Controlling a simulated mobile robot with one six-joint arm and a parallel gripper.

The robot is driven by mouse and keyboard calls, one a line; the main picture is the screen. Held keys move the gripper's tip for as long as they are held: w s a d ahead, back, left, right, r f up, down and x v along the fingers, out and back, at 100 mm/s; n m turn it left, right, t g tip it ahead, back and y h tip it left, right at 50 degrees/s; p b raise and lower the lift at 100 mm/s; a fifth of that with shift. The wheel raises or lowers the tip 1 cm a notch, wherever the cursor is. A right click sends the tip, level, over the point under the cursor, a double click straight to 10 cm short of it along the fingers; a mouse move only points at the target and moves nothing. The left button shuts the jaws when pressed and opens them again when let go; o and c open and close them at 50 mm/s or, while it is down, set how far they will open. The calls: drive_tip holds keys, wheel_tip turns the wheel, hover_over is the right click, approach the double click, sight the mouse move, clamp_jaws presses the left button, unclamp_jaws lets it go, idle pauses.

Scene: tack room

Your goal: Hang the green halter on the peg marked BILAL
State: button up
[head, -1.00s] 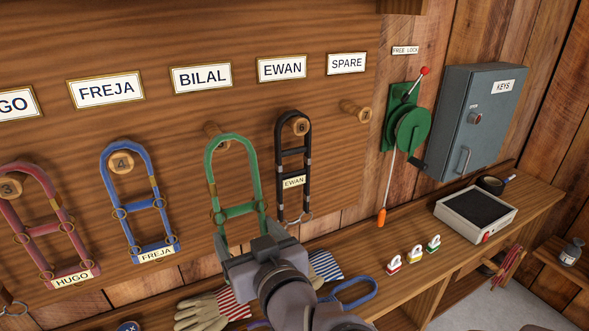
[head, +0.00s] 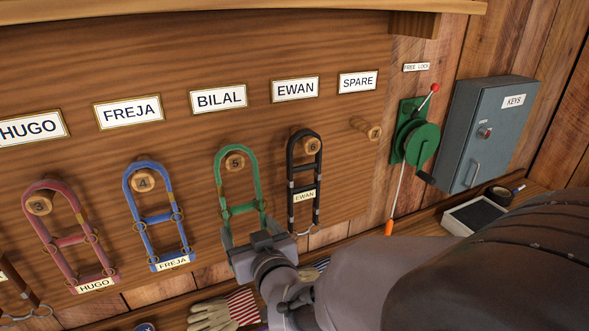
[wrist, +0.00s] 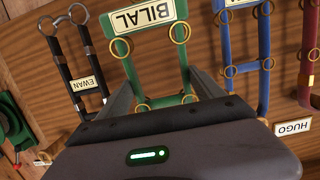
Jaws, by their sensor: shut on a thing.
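The green halter (head: 221,189) is upright against the wooden board under the BILAL sign (head: 219,98). The end of the peg numbered 5 (head: 235,162) shows inside its top loop, with the strap just above the peg; I cannot tell if the strap bears on it. My gripper (head: 258,238) is shut on the halter's lower part and hides its bottom in the head view. In the wrist view the halter's BILAL tag (wrist: 144,16) shows upside down beyond my gripper (wrist: 165,88).
The black EWAN halter (head: 291,190) hangs close on the right, the blue FREJA halter (head: 139,222) on the left, then the red HUGO halter (head: 66,240). The SPARE peg (head: 367,129) is bare. A green crank (head: 415,140) and grey key cabinet (head: 488,135) are further right.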

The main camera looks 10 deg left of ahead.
drive_tip(key=shift+w+a+r+p, duration=0.15)
drive_tip(key=shift+w+a+p, duration=0.3)
drive_tip(key=shift+w, duration=0.2)
drive_tip(key=shift+w+a+f+b, duration=0.4)
drive_tip(key=shift+w+f+b, duration=0.35)
drive_tip(key=shift+b, duration=0.5)
drive_tip(key=shift+r, duration=0.1)
